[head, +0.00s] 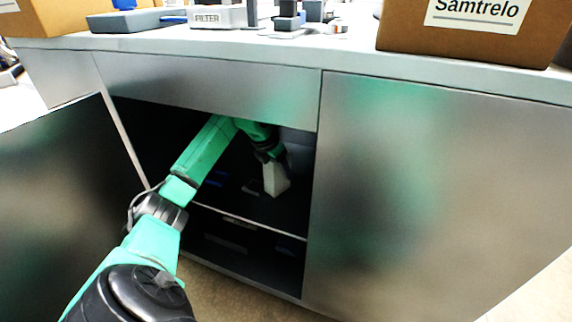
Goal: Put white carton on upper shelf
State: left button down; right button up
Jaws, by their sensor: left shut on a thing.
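The white carton (275,180) is inside the open cabinet, at the right part of the upper shelf (288,213). My left gripper (273,160) reaches into the cabinet and is shut on the carton from above. The carton is slightly tilted in the picture. Its lower end is close to the shelf surface; I cannot tell whether it touches. The fingertips are dark and partly hidden in shadow. My right gripper is not in view.
The cabinet's left door (55,190) stands open and its right door (420,200) is shut. A lower shelf space (240,253) lies below. On the countertop (300,52) are a brown Samtrelo box (470,42), a FILTER box (215,17) and a blue-grey case (135,20).

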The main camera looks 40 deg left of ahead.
pick_arm(q)
jog(key=shift+b+x, duration=0.55)
jog(key=shift+x, duration=0.35)
jog(key=shift+s+a+r, duration=0.1)
jog(key=shift+s+r, duration=0.15)
jog(key=shift+r, duration=0.2)
jog(key=shift+s+r, duration=0.25)
jog(key=shift+f, duration=0.15)
jog(key=shift+c, duration=1.1)
grip_release()
jog(key=shift+f, duration=0.15)
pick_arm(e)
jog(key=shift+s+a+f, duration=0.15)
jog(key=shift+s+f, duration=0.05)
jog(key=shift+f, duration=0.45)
